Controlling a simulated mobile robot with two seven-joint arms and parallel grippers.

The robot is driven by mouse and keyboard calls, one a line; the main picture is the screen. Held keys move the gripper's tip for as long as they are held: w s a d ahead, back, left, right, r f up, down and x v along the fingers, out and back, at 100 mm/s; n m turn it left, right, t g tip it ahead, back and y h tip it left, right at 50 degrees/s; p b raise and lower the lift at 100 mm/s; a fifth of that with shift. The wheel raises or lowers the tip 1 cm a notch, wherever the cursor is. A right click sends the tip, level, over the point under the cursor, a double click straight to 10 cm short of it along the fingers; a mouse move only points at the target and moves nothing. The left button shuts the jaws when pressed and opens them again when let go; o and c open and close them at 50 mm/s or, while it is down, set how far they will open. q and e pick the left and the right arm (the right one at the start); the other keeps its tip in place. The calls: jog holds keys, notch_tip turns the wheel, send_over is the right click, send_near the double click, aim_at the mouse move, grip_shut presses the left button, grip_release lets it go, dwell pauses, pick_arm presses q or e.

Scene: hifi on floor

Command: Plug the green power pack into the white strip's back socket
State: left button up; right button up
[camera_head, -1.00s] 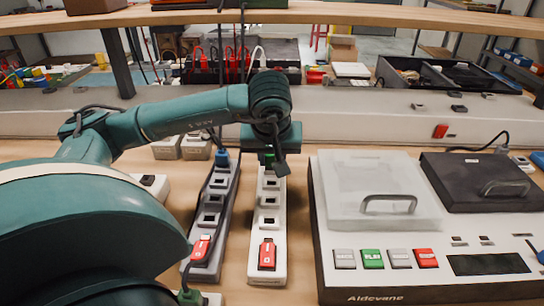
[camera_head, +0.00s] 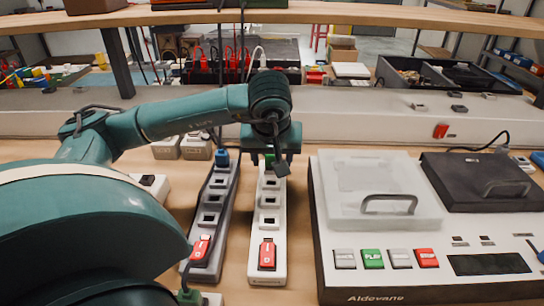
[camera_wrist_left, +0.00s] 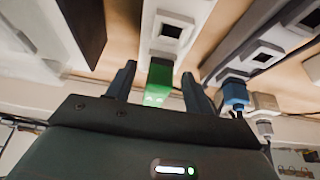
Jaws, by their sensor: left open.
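The white strip (camera_head: 267,215) lies lengthwise on the bench, with a red switch (camera_head: 267,253) at its near end and sockets behind it. The green power pack (camera_head: 269,158) is at the strip's back end, partly hidden by my left gripper (camera_head: 272,160). In the left wrist view the green pack (camera_wrist_left: 158,82) stands at the end of the white strip (camera_wrist_left: 172,32). My open left gripper (camera_wrist_left: 158,84) has one finger on each side of it, with gaps showing. How deep the pack sits in the socket is hidden. My right gripper is not in view.
A dark grey strip (camera_head: 210,220) with a blue plug (camera_head: 222,158) lies close to the left. A large white device (camera_head: 420,262) with a clear lid stands to the right. A pale ledge (camera_head: 380,122) runs behind. A narrow bare gap of bench separates strip and device.

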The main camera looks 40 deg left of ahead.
pick_arm(q)
jog(key=w+a+r+p+v, duration=0.1)
jog(key=p+v, duration=0.8)
jog(key=v, duration=0.9)
jog(key=shift+r, duration=0.3)
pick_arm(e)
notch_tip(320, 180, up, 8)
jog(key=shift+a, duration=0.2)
pick_arm(q)
jog(key=shift+w, duration=0.15)
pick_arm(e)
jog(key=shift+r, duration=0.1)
